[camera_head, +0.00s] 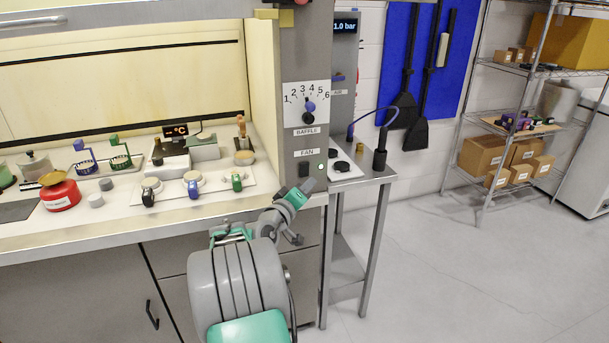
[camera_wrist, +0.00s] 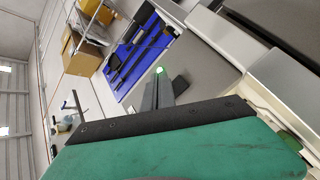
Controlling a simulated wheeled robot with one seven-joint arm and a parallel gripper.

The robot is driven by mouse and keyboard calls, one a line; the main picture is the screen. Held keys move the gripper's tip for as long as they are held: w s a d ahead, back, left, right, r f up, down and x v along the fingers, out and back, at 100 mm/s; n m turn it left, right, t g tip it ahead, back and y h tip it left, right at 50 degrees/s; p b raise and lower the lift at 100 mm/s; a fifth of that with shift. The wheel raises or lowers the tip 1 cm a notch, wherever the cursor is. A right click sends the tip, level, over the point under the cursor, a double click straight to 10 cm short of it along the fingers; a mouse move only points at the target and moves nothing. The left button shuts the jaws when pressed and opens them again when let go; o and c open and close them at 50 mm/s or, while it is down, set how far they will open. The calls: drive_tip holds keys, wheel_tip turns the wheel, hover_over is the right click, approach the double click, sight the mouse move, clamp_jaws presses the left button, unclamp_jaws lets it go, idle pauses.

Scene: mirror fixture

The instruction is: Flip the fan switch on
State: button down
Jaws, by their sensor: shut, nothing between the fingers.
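The fan switch (camera_head: 304,169) is a small black rocker under the FAN label on the grey post of the fume hood. A small green light (camera_head: 321,167) glows just right of it. My gripper (camera_head: 309,184) is shut and empty, with its tips just below the switch and light; I cannot tell whether they touch the panel. In the wrist view, the grey fingers (camera_wrist: 157,92) point at the panel close to the green light (camera_wrist: 159,70), with a dark piece, likely the switch (camera_wrist: 180,85), beside them. The rocker's tilt is too small to read.
The baffle dial (camera_head: 308,106) sits above the switch on the same post. A small metal side table (camera_head: 372,176) with a dark upright holder stands right of the post. The hood worktop (camera_head: 110,218) holds several valves and instruments.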

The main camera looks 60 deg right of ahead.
drive_tip(key=shift+s+a+r, duration=0.1)
drive_tip(key=shift+s+a, duration=0.8)
drive_tip(key=shift+s, duration=0.05)
